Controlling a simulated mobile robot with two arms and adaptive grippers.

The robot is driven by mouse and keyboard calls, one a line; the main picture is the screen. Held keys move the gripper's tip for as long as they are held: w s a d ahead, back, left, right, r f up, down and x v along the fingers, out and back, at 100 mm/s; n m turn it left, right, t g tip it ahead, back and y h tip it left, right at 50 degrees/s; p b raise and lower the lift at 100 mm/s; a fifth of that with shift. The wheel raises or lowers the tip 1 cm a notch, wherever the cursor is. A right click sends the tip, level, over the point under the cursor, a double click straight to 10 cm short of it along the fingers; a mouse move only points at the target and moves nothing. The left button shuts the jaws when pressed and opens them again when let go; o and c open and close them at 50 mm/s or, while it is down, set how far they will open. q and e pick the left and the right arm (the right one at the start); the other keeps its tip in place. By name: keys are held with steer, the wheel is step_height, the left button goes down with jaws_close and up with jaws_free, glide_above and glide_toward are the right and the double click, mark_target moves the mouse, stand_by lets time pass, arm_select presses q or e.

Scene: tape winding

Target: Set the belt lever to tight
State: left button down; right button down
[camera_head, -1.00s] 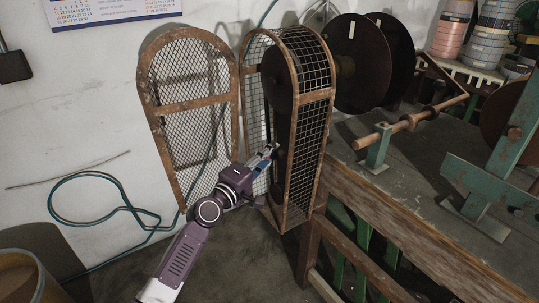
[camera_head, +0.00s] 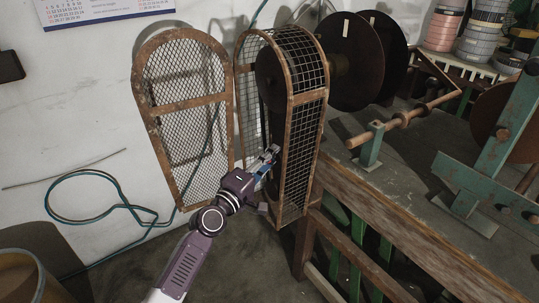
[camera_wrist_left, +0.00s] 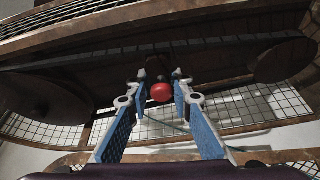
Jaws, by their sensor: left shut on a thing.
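The belt lever shows as a red ball knob (camera_wrist_left: 161,92) in the left wrist view, between the fingers of my left gripper (camera_head: 268,157). The gripper is shut on this knob. In the head view the fingers reach into the open side of the rusty mesh belt guard (camera_head: 308,110), and they hide the knob there. Inside the guard, the left wrist view shows one round pulley (camera_wrist_left: 40,98) at left and another (camera_wrist_left: 285,60) at right. Most of the lever's arm is hidden, so its setting cannot be read. My right gripper is out of view.
The mesh guard door (camera_head: 185,110) stands open at left. A wooden bench (camera_head: 400,215) with large dark reels (camera_head: 348,60) and a green stand (camera_head: 480,185) is on the right. A blue-green hose (camera_head: 95,222) hangs on the wall. A round bin (camera_head: 30,275) stands at lower left.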

arm_select(q)
steer(key=shift+s+d+f, duration=0.15)
steer(key=shift+d+f, duration=0.05)
steer(key=shift+f, duration=0.35)
steer(key=c, duration=2)
jaws_free()
steer(key=shift+o, duration=0.8)
steer(key=shift+s, duration=0.1)
steer(key=shift+r, duration=0.2)
steer(key=shift+r, duration=0.1)
steer(key=r+v, duration=0.1)
steer(key=v, duration=1.1)
steer(key=shift+f, duration=0.45)
